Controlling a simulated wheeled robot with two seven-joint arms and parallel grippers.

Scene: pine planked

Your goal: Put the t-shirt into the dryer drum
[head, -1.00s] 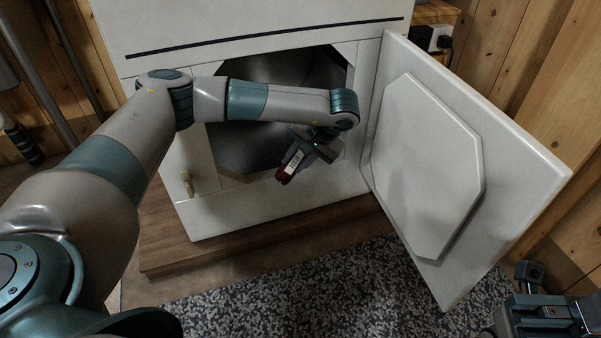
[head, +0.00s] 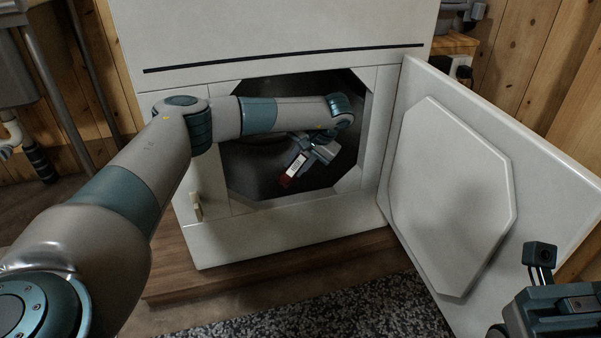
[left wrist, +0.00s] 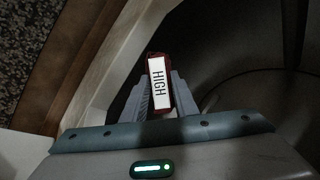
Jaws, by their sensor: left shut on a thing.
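The white dryer (head: 290,235) stands ahead with its door (head: 450,190) swung open to the right. Its dark drum (head: 262,165) shows through the opening. My left gripper (head: 293,170) is in front of or just inside the opening, shut on a small dark red thing (head: 285,181) with a white label. In the left wrist view the label on the red thing (left wrist: 158,82) reads "HIGH", and the fingers lie on both sides of it. I see no cloth that is clearly a t-shirt. My right gripper (head: 560,305) is partly in view at the lower right; its fingers cannot be made out.
A wooden plinth (head: 170,275) lies under the dryer, and a speckled rug (head: 350,312) is on the floor in front. The open door stands between the opening and my right arm. Pipes (head: 30,150) run along the left wall.

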